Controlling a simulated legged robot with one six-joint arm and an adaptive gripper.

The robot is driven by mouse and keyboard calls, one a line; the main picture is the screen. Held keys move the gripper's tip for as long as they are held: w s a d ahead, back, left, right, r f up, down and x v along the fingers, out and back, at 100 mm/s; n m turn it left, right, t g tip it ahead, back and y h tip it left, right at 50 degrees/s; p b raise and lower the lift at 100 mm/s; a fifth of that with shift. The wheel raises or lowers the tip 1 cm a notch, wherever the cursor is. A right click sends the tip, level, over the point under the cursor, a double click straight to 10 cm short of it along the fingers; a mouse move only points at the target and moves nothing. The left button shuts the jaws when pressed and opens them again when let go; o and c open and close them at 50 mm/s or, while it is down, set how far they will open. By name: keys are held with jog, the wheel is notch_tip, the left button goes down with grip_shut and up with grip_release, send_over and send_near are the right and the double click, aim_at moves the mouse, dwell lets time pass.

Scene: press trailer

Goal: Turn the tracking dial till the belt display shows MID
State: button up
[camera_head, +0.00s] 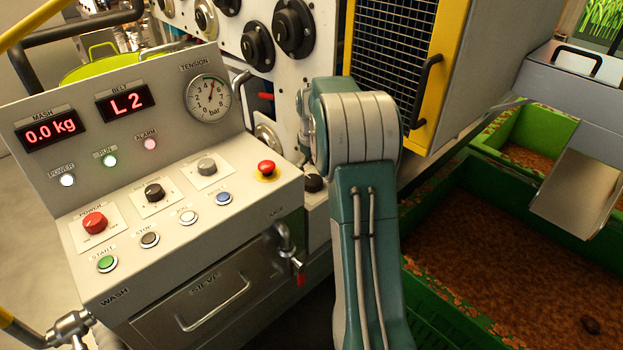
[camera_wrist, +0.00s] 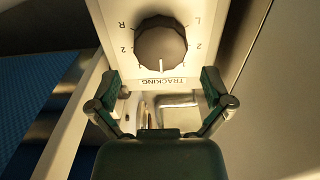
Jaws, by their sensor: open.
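The belt display (camera_head: 126,103) on the sloped console reads L2 in red. In the wrist view the tracking dial (camera_wrist: 161,45) is a dark ribbed round knob on a pale plate, seen upside down. Its white mark points toward the TRACKING label (camera_wrist: 164,82), at the bottom of the picture. R, L and 2 markings stand around it. My gripper (camera_wrist: 160,78) is open and empty, its two fingers spread wide, below the dial in the picture and apart from it. In the head view my gripper is hidden behind my arm.
The console (camera_head: 220,172) carries a red emergency button (camera_head: 266,168), several coloured buttons and knobs, and a tension gauge (camera_head: 209,98). A yellow-framed mesh door (camera_head: 446,70) stands behind my arm. Green crates (camera_head: 440,285) of brown pulp lie right. Blue mesh (camera_wrist: 30,115) shows in the wrist view.

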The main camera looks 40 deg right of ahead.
aim_at(313, 180)
jog(key=f, duration=0.1)
jog(key=d+f, duration=0.1)
jog(key=f, duration=0.1)
jog(key=shift+a+f, duration=0.15)
jog(key=shift+f, duration=0.15)
jog(key=shift+a+f, duration=0.15)
jog(key=shift+a, duration=0.5)
jog(key=shift+d, duration=0.35)
jog(key=c, duration=0.9)
jog(key=shift+f, duration=0.1)
